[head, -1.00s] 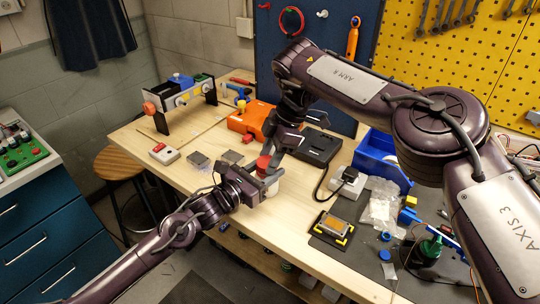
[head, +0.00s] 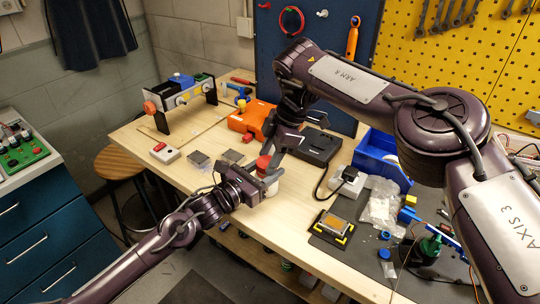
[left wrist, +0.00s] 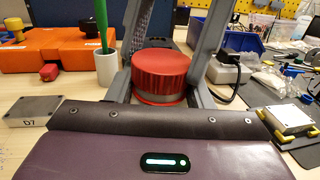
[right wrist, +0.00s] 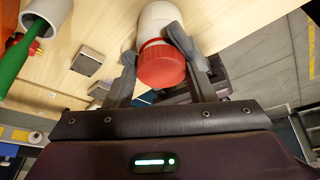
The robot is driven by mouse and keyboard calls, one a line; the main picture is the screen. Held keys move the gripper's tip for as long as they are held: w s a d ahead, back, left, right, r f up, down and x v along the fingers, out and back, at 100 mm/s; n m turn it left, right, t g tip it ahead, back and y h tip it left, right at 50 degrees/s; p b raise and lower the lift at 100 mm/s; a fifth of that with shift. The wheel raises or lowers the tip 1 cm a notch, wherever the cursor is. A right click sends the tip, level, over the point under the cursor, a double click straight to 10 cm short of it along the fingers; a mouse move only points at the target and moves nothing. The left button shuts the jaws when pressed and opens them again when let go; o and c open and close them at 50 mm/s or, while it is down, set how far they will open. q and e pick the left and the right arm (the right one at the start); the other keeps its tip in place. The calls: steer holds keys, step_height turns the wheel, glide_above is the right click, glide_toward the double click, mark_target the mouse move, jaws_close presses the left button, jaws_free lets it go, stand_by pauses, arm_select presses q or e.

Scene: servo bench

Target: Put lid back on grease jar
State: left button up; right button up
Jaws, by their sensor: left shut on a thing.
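The grease jar (right wrist: 156,22) is white and shows between the two grippers in the right wrist view. Its red lid (left wrist: 160,72) sits on its top end, with a pale band under it; whether it is fully seated I cannot tell. My left gripper (head: 268,183) comes in low from the left and is shut on the jar. My right gripper (head: 272,166) reaches down from above, its fingers on either side of the lid (right wrist: 161,66). They look open, with little room beside the lid. Overlapping fingers partly hide the jar in the head view.
An orange case (head: 250,118) and a black box (head: 318,147) stand behind the grippers. A white cup with a green handle (left wrist: 106,62) is near the lid. A blue bin (head: 380,158) and a dark mat (head: 325,235) lie to the right.

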arm_select(q)
steer(key=shift+r, duration=0.15)
arm_select(e)
steer(key=shift+s+d+f, duration=0.1)
steer(key=shift+s+f, duration=0.1)
steer(key=shift+f, duration=0.35)
steer(key=shift+r, duration=0.1)
arm_select(q)
steer(key=shift+w+a, duration=0.1)
steer(key=shift+w, duration=0.05)
arm_select(e)
steer(key=v, duration=0.3)
steer(key=shift+w, duration=0.25)
steer(key=shift+d+r, duration=0.1)
steer(key=shift+r, duration=0.5)
steer(key=c, duration=0.8)
steer(key=shift+c, duration=0.2)
steer(key=shift+x, duration=1)
steer(key=shift+s, duration=0.1)
